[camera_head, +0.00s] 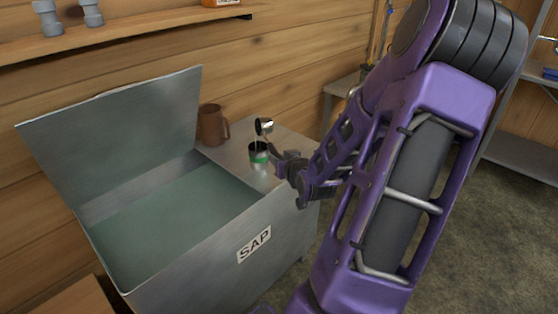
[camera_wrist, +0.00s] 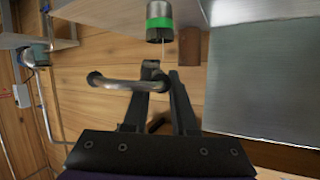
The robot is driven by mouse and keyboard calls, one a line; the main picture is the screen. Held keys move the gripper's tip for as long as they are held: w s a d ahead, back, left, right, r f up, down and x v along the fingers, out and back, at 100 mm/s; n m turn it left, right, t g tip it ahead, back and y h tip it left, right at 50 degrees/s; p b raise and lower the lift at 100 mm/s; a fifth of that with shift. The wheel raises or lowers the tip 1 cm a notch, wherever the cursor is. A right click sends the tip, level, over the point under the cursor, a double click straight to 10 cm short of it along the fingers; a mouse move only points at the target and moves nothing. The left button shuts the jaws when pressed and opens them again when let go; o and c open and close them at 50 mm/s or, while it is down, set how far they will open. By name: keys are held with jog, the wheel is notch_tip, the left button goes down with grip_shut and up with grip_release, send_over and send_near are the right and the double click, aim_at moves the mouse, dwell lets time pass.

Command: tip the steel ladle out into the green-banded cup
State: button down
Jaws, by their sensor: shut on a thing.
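The steel ladle (camera_head: 265,127) is held over the green-banded cup (camera_head: 259,153), its bowl tipped over. A thin pale stream shows between the bowl and the cup. My gripper (camera_head: 281,160) is to the right of the cup, shut on the ladle's handle. The wrist view appears upside down. There the cup (camera_wrist: 159,22) is at the top with the thin stream beside its mouth. The ladle's curved grey handle (camera_wrist: 115,84) shows at my gripper's fingertips (camera_wrist: 160,80). The inside of the cup cannot be seen.
The cup stands on the metal ledge of an open tank marked SAP (camera_head: 254,244), which holds greenish liquid. A brown mug (camera_head: 211,126) stands behind and left of the cup. The tank's raised lid (camera_head: 120,135) is at left. A wooden shelf (camera_head: 110,38) runs along the wall.

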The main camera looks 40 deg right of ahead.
jog(key=shift+w+a+f+n+h+b, duration=0.1)
jog(key=shift+a+f+n+h+b, duration=0.25)
jog(key=shift+b, duration=0.6)
jog(key=shift+w+a+f+n+h, duration=0.1)
jog(key=shift+a+f+n+h, duration=0.15)
jog(key=shift+f+n+h, duration=0.4)
jog(key=shift+w+a+f+n+h, duration=0.15)
jog(key=shift+n+h, duration=0.25)
jog(key=shift+n, duration=0.5)
jog(key=shift+s+f, duration=0.1)
